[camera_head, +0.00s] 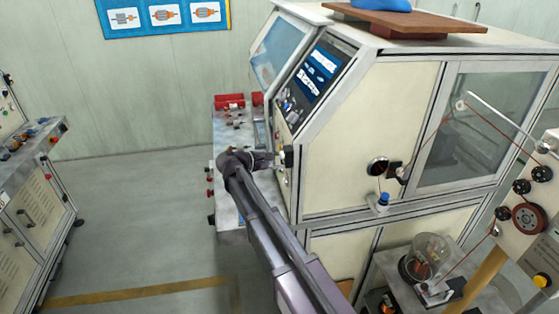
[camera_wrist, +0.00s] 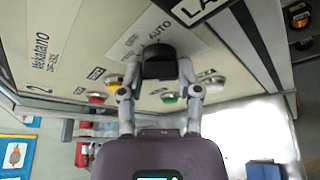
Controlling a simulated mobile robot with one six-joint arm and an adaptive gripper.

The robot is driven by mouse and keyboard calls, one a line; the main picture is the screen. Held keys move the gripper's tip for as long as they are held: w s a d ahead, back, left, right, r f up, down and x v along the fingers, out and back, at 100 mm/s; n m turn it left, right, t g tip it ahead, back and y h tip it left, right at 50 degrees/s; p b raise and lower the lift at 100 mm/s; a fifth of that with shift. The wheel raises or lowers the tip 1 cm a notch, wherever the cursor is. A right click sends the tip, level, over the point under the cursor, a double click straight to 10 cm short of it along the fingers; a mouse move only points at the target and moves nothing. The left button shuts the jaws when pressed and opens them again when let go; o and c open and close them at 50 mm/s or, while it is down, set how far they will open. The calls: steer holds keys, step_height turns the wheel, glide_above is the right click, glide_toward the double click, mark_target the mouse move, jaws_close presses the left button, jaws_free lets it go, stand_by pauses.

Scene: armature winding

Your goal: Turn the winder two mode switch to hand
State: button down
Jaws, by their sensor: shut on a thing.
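The mode switch (camera_wrist: 158,64) is a black knob on the cream winder panel, seen in the wrist view. A plate beside it reads AUTO; the rest of its lettering is hidden or too blurred to read. My gripper (camera_wrist: 158,74) has its two grey fingers on either side of the knob, shut on it. In the head view my gripper (camera_head: 272,160) reaches the front face of the winder (camera_head: 372,140), below its tilted screen (camera_head: 318,70). The switch cannot be made out there, and the way the knob points is hard to tell.
Near the switch are a red button (camera_wrist: 96,98), a yellow one (camera_wrist: 113,84), a green one (camera_wrist: 170,98) and a white one (camera_wrist: 213,82). A workbench (camera_head: 228,140) with red bins adjoins the winder. Open floor (camera_head: 140,200) lies to the left.

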steer(key=shift+c, duration=1.5)
jaws_free()
steer(key=shift+f+m, duration=0.1)
steer(key=shift+m, duration=0.2)
